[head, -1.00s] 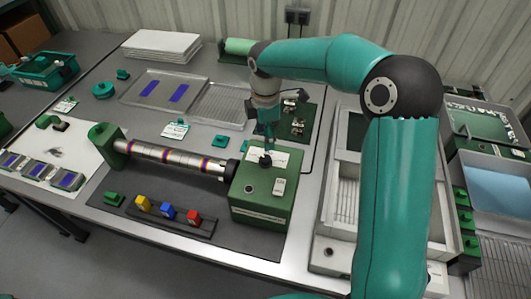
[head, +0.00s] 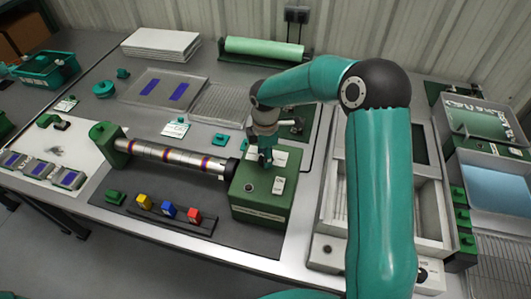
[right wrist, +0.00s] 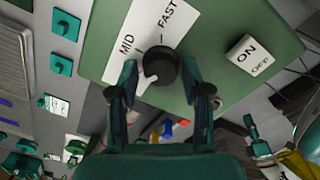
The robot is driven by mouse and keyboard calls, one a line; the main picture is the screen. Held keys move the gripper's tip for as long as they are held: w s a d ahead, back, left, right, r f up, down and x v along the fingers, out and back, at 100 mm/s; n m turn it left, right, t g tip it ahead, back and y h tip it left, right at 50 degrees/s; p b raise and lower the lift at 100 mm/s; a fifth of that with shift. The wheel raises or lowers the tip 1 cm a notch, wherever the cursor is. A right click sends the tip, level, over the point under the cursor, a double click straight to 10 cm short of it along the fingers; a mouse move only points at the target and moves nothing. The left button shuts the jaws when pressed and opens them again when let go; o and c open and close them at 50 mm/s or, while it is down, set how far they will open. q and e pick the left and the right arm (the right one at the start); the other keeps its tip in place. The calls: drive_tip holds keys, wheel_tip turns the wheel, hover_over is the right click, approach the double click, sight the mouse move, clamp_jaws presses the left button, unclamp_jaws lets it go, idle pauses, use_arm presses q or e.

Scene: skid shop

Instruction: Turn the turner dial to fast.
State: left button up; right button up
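The turner (head: 262,205) is a green box at the right end of a striped metal roller (head: 175,157). In the right wrist view its black dial (right wrist: 160,66) sits beside a white label with MID and FAST printed on it. A small white mark shows at the dial's lower left; I cannot tell surely whether it is the pointer. My right gripper (head: 265,160) is over the box top. In the right wrist view the right gripper (right wrist: 160,75) is open, with a finger on each side of the dial and small gaps showing. My left gripper is out of view.
A white ON/OFF switch (right wrist: 247,53) is on the box close to the right finger. Yellow, blue and red blocks (head: 168,211) stand in front of the roller. A grey tray unit (head: 335,225) stands right of the box.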

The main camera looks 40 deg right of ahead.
clamp_jaws()
drive_tip(key=shift+d, duration=0.1)
